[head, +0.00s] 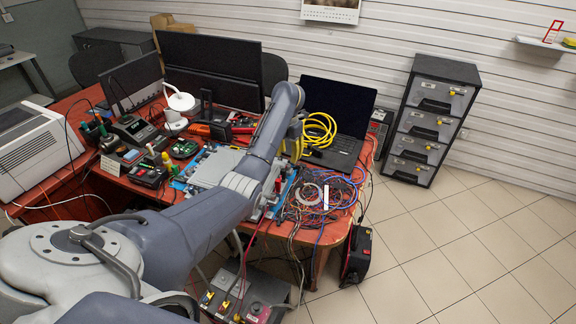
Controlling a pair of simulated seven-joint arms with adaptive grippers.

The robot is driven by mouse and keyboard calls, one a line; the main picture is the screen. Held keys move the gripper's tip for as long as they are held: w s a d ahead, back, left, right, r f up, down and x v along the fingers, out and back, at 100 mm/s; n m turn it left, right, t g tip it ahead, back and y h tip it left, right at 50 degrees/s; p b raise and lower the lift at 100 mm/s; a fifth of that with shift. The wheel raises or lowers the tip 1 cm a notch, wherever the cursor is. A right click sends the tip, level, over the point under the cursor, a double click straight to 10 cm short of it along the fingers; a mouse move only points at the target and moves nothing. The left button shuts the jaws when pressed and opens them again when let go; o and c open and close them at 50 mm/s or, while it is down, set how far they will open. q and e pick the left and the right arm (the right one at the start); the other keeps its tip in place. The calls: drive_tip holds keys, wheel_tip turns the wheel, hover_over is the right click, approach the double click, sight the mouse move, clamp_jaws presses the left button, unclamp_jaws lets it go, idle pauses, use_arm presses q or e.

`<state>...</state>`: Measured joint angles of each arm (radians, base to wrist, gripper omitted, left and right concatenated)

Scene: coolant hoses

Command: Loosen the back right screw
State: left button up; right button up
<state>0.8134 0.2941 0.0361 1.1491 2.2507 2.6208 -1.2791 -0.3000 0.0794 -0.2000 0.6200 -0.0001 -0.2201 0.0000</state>
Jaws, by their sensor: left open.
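A light grey plate-like unit (212,168) lies on a blue mat on the red workbench, partly covered by my left arm. The back right screw cannot be made out; it is too small or hidden behind the arm. My left arm reaches across the bench from the lower left. My left gripper (294,147) is mostly hidden beyond the arm's raised link, above the right part of the mat, and is open. No held thing shows in it. Red and dark hoses (248,238) hang down at the unit's front right. My right gripper is not in view.
A tangle of wires (320,199) covers the bench's right corner. A yellow coiled cable (319,132) and an open laptop (335,118) stand behind. Monitors (212,68) and soldering gear (138,131) fill the back left.

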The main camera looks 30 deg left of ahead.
sight(288, 165)
use_arm(q)
drive_tip(key=shift+f, duration=2.8)
drive_tip(key=shift+o, duration=0.2)
clamp_jaws()
